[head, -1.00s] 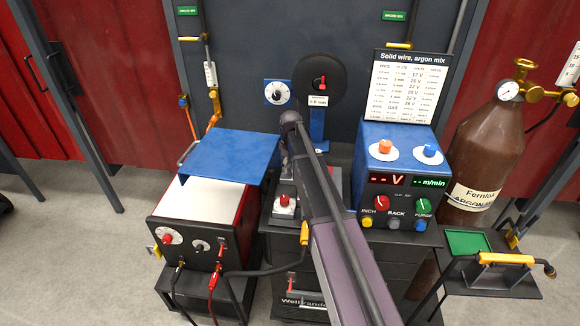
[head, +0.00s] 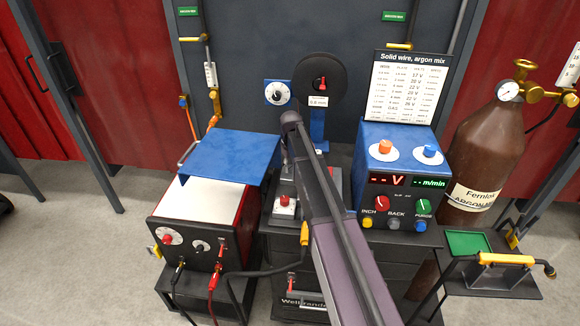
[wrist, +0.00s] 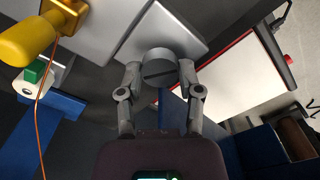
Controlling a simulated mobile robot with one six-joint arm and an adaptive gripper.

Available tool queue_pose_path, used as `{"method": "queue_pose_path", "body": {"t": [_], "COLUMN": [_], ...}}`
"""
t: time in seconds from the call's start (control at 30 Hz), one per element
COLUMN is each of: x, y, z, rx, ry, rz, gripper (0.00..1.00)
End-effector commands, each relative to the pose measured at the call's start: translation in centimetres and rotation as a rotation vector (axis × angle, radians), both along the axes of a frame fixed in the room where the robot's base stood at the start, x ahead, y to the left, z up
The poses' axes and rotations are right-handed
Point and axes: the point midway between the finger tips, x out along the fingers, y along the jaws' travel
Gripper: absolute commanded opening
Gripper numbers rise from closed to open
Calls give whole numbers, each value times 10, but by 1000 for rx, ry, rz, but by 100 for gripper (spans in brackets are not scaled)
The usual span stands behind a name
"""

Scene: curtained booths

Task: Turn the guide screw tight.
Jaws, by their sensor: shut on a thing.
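The guide screw (wrist: 160,68) is a round grey slotted head in the upper middle of the wrist view. It sits at a light grey block (wrist: 172,35). My gripper (wrist: 160,72) has one finger on each side of the screw head, with the tips against its rim. The slot lies nearly level across the picture. In the head view my arm covers the screw and the fingers.
A yellow knob (wrist: 25,40) on a brass fitting is left of my fingers. A thin orange wire (wrist: 45,130) runs below it. A raised blue cover (head: 228,158) stands left of my arm, a blue control box (head: 398,140) right. A gas cylinder (head: 485,150) stands farther right.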

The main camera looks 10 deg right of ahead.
Motion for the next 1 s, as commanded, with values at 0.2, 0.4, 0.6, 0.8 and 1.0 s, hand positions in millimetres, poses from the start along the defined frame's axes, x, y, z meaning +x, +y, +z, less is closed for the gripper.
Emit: {"method": "queue_pose_path", "body": {"t": [0.2,0.4,0.6,0.8,1.0], "x": [-1,-1,-1,-1,-1], "y": [0,0,0,0,0], "z": [0,0,0,0,0], "rx": [0,0,0,0,0], "ry": [1,1,1,1,1], "rz": [-194,-384,-572,-734,-844], "gripper": [0,0,0,0,0]}}
